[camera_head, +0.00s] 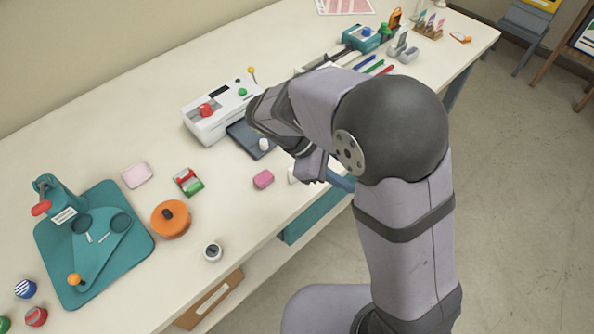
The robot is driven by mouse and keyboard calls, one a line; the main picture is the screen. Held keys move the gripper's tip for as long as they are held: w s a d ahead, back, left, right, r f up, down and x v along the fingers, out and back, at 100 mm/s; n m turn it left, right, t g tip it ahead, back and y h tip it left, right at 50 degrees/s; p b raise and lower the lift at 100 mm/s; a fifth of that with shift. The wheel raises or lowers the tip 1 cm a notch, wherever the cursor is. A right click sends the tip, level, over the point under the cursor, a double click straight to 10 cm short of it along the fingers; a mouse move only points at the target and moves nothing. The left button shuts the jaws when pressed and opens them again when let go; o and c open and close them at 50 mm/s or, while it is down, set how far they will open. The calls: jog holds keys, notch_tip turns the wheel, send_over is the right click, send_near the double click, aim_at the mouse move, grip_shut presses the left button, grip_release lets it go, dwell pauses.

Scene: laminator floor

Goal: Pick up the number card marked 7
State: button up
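No card with a readable 7 shows in the head view. Small upright coloured cards stand in a wooden rack (428,30) at the far end of the table; any marks on them are too small to read. My arm reaches over the middle of the table, and its wrist end (311,166) hangs near the front edge, right of a pink block (263,180). The fingers are not clearly visible, so I cannot tell if they hold anything. My arm hides part of the table behind it.
A white laminator (215,112) with a dark tray stands behind my wrist. A teal press (112,255), orange round piece (170,219), pale pink pad (137,174) and small dark-topped cup (213,251) stand left. Pens and a teal device (362,38) lie beyond my arm.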

jog(key=w+a+n+t+h, duration=0.2)
jog(key=w+a+n+t, duration=0.15)
jog(key=a+n, duration=0.2)
jog(key=n+t+h, duration=0.1)
jog(key=n+t, duration=0.2)
jog(key=n, duration=0.1)
send_over(289, 170)
jog(key=shift+t, duration=0.25)
jog(key=f, duration=0.8)
jog(key=shift+s+a+f, duration=0.1)
jog(key=shift+s+a, duration=0.1)
jog(key=shift+a, duration=0.15)
jog(key=shift+f, duration=0.3)
jog(key=shift+p+x, duration=0.7)
jog(key=shift+x, duration=0.4)
jog(key=shift+w+d+f+p, duration=0.1)
jog(key=shift+w+d+p, duration=0.2)
jog(key=shift+d+p, duration=0.3)
jog(key=shift+p+x, duration=0.85)
jog(key=shift+x, duration=1.05)
jog(key=shift+f, duration=0.15)
grip_shut()
